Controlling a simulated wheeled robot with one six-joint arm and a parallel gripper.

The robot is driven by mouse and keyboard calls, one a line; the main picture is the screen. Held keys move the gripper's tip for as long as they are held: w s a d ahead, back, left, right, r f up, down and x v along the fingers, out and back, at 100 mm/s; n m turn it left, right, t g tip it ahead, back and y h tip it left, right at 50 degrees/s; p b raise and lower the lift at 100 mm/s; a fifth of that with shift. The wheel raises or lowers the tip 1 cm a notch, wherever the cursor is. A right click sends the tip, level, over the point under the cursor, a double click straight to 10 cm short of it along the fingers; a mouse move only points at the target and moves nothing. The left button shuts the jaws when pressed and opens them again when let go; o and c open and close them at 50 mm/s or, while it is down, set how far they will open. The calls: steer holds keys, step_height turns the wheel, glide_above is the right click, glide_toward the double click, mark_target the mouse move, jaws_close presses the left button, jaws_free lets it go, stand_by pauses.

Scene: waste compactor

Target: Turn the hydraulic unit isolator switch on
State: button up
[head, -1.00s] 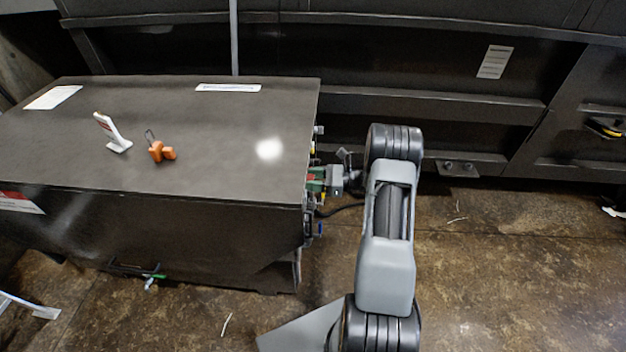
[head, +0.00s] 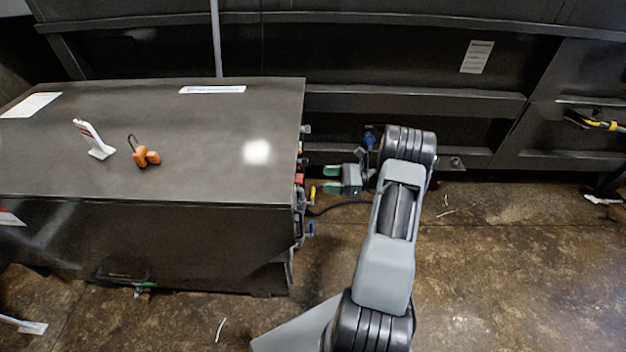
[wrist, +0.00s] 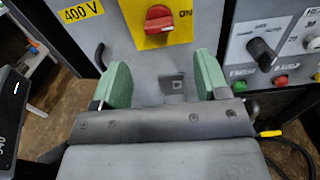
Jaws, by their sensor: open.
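The isolator switch (wrist: 159,20) is a red rotary knob on a yellow plate, on a grey panel face, at the top of the wrist view. "ON" is printed to its right. The knob's bar lies roughly level, with its right end towards that word. My gripper (wrist: 162,75) has its green fingers spread wide with nothing between them, below the knob in the picture. In the head view my gripper (head: 326,180) is apart from the cabinet's right side, with a gap between fingertips and controls.
The dark cabinet (head: 150,180) carries an orange padlock (head: 145,157) and a white stand (head: 95,140) on top. A control panel (wrist: 272,45) with a black selector and push buttons is right of the switch. A yellow-ended lever (wrist: 270,133) sticks out lower right.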

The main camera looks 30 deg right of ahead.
steer(key=shift+v, duration=2.45)
